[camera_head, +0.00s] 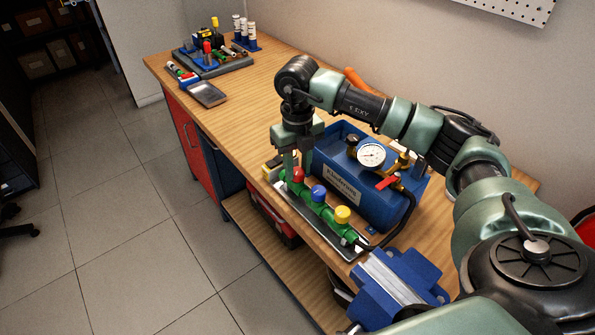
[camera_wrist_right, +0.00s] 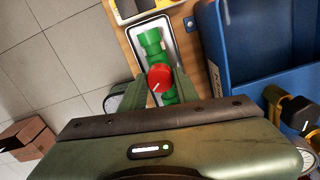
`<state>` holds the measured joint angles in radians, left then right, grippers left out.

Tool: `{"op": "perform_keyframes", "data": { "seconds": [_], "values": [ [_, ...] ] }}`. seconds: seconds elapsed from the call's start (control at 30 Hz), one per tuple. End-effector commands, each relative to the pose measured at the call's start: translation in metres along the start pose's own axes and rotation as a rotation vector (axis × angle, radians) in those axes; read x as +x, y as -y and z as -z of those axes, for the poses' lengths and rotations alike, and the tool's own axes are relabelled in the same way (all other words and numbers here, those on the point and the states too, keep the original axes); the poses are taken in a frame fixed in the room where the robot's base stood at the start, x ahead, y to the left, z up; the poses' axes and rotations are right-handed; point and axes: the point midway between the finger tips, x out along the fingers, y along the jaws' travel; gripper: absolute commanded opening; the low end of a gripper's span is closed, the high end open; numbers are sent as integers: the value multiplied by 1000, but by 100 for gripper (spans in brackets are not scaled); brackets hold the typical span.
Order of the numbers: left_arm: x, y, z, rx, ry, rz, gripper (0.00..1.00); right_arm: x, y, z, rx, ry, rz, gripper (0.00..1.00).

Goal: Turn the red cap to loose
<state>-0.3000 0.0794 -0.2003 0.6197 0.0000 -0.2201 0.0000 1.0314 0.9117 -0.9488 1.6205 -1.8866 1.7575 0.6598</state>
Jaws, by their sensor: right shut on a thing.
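The red cap (camera_head: 297,175) sits on the left end of a green pipe piece (camera_head: 327,214), in a row with a blue cap (camera_head: 318,193) and a yellow cap (camera_head: 342,214). The green pipe lies on a shallow tray (camera_head: 345,249) near the bench's front edge. My right gripper (camera_head: 295,170) points down and is shut on the red cap. In the right wrist view the red cap (camera_wrist_right: 159,77) shows between the fingers, with a thin pale mark on its top. The blue and yellow caps are hidden there. My left gripper is not in view.
A blue box (camera_head: 345,196) with a gauge (camera_head: 371,155) and brass fittings stands right behind the pipe. A blue vise (camera_head: 400,288) is at the near end. A tool tray (camera_head: 213,64) and a small grey device (camera_head: 207,94) lie at the far end. Bench between is clear.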

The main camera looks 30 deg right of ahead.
Motion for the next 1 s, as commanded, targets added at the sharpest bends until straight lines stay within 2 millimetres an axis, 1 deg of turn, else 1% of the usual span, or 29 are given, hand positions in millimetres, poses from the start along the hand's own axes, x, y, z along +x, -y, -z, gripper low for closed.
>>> {"op": "perform_keyframes", "data": {
  "seconds": [0.03, 0.3, 1.0],
  "values": [
    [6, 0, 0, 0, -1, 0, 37, 2, 0, -1, -44, 4, 0, 0],
    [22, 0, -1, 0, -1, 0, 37, 2, 0, -1, -301, 4, 1, 0],
    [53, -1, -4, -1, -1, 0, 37, 0, 0, -1, -965, 4, 2, 0]
  ]
}}
